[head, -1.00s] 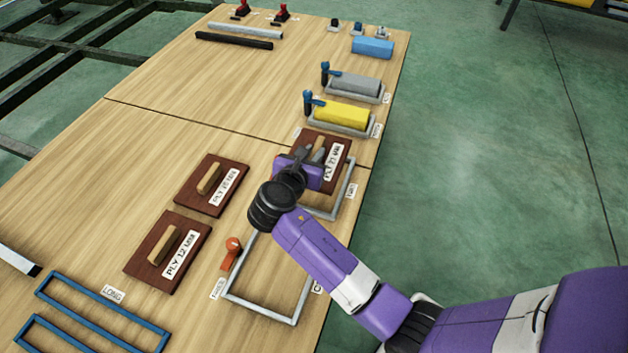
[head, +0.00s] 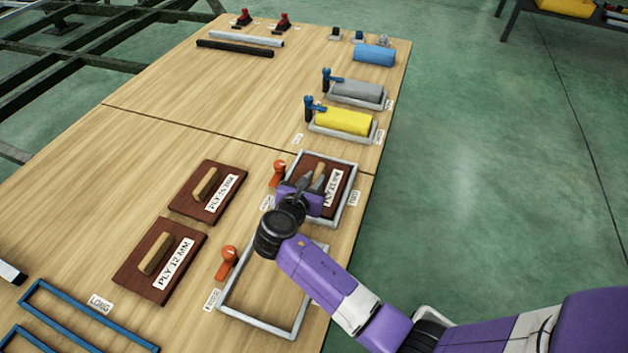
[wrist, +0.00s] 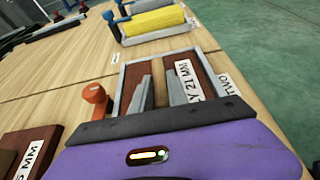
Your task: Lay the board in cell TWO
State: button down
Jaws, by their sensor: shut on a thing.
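The board (head: 313,170) is dark reddish brown with a wooden handle and a white label reading PLY 21 MM. It lies within the grey frame of cell TWO (head: 350,203), which has a TWO tag at its right. My gripper (head: 311,184) is shut on the board's handle. The wrist view shows the board (wrist: 188,69) inside the frame (wrist: 214,75), with the gripper fingers (wrist: 160,88) on either side of the handle. The near edge of the board is hidden by my gripper. I cannot tell if the board rests flat on the bottom.
An orange clamp (head: 279,172) stands at the cell's left. Another empty grey frame (head: 265,325) with an orange clamp (head: 227,262) is nearer. Two other brown boards, PLY 12 MM (head: 141,278) and another (head: 193,208), lie to the left. A yellow block (head: 343,121) sits in a frame beyond.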

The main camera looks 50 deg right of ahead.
jog(key=c, duration=1.3)
grip_release()
jog(key=shift+f, duration=0.1)
jog(key=shift+a+r, duration=0.3)
jog(key=p+v, duration=0.4)
jog(key=v, duration=0.7)
jog(key=shift+s+a, duration=0.15)
